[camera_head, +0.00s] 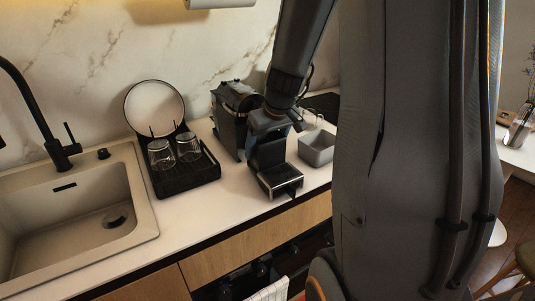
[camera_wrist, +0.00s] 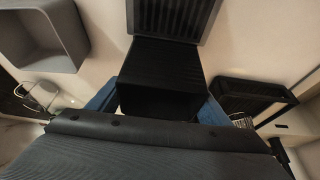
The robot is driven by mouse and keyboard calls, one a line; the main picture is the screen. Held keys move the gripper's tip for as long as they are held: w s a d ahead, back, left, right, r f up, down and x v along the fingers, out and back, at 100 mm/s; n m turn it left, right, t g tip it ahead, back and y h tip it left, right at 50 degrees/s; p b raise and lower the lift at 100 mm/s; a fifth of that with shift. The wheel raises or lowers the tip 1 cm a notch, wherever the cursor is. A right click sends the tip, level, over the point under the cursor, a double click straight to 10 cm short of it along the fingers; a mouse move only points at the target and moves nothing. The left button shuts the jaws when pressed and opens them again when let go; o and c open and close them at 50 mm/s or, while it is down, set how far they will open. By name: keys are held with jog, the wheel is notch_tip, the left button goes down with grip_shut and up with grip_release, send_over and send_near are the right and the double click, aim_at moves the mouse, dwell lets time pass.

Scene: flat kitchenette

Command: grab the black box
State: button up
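The black box (camera_head: 270,154) stands on the white counter, with a ribbed tray with a bright edge (camera_head: 282,180) at its front. In the wrist view the black box (camera_wrist: 160,88) fills the middle, and the ribbed tray (camera_wrist: 172,18) lies beyond it. My gripper (camera_head: 268,125) is at the top of the box, pointing down. In the wrist view the blue fingers of my gripper (camera_wrist: 160,103) show on either side of the box. They look very close to its sides. Whether they press on it cannot be told, as their inner faces are hidden.
A grey open bin (camera_head: 317,148) stands close on the right. A black coffee machine (camera_head: 233,118) is behind on the left. A black drying rack (camera_head: 187,180) with glasses and a round plate (camera_head: 154,104) is further left, beside the sink (camera_head: 75,215). Bare counter lies in front.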

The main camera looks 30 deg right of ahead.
jog(key=shift+c, duration=1.4)
jog(key=shift+r, duration=0.2)
